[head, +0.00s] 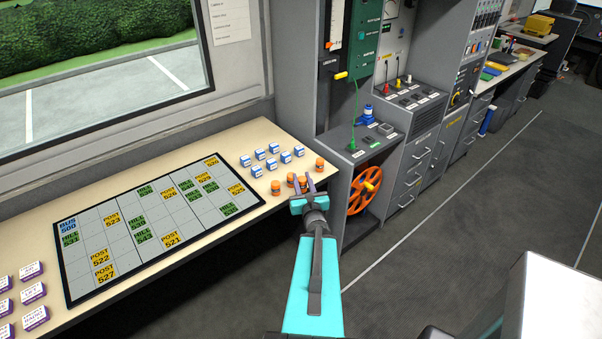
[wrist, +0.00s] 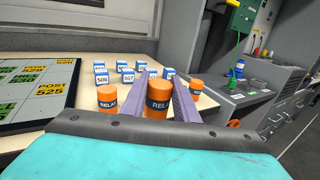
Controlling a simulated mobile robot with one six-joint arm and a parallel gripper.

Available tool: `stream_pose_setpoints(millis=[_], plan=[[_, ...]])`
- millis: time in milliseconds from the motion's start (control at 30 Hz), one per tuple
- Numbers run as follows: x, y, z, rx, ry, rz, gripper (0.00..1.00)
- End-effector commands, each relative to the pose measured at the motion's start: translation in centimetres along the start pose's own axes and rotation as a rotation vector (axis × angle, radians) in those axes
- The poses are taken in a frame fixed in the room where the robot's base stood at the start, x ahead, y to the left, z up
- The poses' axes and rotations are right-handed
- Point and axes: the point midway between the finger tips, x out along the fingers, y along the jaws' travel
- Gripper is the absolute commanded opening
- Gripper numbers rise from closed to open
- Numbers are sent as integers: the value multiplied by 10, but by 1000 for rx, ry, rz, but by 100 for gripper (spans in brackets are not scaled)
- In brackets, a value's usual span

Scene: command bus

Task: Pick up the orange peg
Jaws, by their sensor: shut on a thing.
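Several orange pegs with dark label bands stand at the right end of the long table. In the wrist view, one orange peg marked RELAY (wrist: 158,98) is between the two purple fingers of my gripper (wrist: 159,96). My gripper is shut on this peg. Another orange peg (wrist: 107,98) stands to its left and one (wrist: 196,87) to its right, outside the fingers. In the head view, my gripper (head: 303,187) is over the table's right end, partly hiding the held peg. I cannot tell if the held peg touches the table.
Small blue-and-white blocks (head: 273,149) stand behind the pegs. A dark-framed board (head: 150,225) with coloured labels lies on the table (head: 35,240) to the left. Purple-and-white blocks (head: 33,293) are at the near left. A grey console with an orange handwheel (head: 365,190) stands to the right.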

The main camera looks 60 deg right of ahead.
Motion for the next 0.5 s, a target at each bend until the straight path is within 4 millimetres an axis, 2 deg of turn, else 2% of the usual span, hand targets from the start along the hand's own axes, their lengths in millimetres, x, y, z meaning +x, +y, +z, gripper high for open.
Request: stream_pose_setpoints(millis=[100, 500], plan=[[-7, 2, 6, 0, 1, 0, 5], [-28, 9, 6, 0, 0, 0, 5]])
